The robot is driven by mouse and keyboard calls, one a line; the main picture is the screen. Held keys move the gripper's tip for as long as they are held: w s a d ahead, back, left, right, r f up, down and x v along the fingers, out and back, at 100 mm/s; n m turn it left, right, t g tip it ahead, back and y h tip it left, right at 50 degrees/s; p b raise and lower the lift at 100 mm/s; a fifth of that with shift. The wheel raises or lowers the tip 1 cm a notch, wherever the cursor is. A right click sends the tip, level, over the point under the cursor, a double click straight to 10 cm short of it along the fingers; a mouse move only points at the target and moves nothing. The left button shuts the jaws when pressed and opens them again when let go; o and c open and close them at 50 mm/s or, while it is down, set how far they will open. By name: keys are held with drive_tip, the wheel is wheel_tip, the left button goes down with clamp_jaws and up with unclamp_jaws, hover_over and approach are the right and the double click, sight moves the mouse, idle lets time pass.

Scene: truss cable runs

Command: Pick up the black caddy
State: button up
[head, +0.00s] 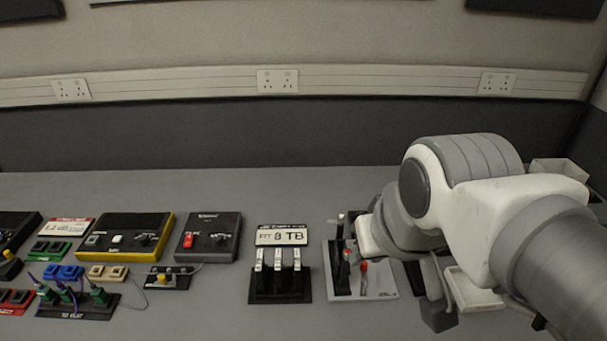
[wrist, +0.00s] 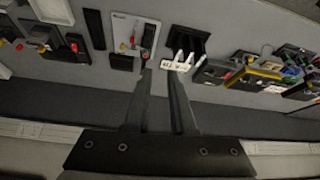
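I cannot tell for certain which black piece is the caddy. My gripper (wrist: 161,72) is open, with nothing visible between its fingers. In the head view my arm covers part of the bench right of the plate.
Left of the rack stand a black box with a red switch (head: 208,238), a yellow-edged box (head: 124,238) and a cable block (head: 78,304). A translucent tray (head: 558,172) is at the far right. A dark upright panel (head: 200,137) runs along the back.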

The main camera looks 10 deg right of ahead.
drive_tip(key=shift+o, duration=1.1)
drive_tip(key=shift+w+d, duration=0.1)
drive_tip(key=shift+w, duration=0.35)
drive_tip(key=o, duration=0.5)
drive_tip(key=w+g, duration=0.1)
drive_tip(key=w, duration=0.2)
drive_tip(key=shift+d+b, duration=0.15)
drive_tip(key=shift+b, duration=0.2)
drive_tip(key=m+g+b, duration=0.2)
drive_tip(key=g+b, duration=0.1)
drive_tip(key=g, duration=0.2)
hover_over(342, 241)
drive_tip(key=s+a, duration=0.1)
drive_tip(key=s, duration=0.2)
wheel_tip(342, 241, down, 13)
drive_tip(key=f, duration=0.4)
drive_tip(key=f+b, duration=0.1)
drive_tip(key=f, duration=0.3)
drive_tip(key=f+b, duration=0.1)
drive_tip(key=f, duration=0.3)
drive_tip(key=shift+s+a, duration=0.15)
drive_tip(key=shift+s, duration=0.1)
drive_tip(key=shift+d+f+b, duration=0.2)
drive_tip(key=shift+f+b, duration=0.2)
drive_tip(key=shift+f, duration=2.1)
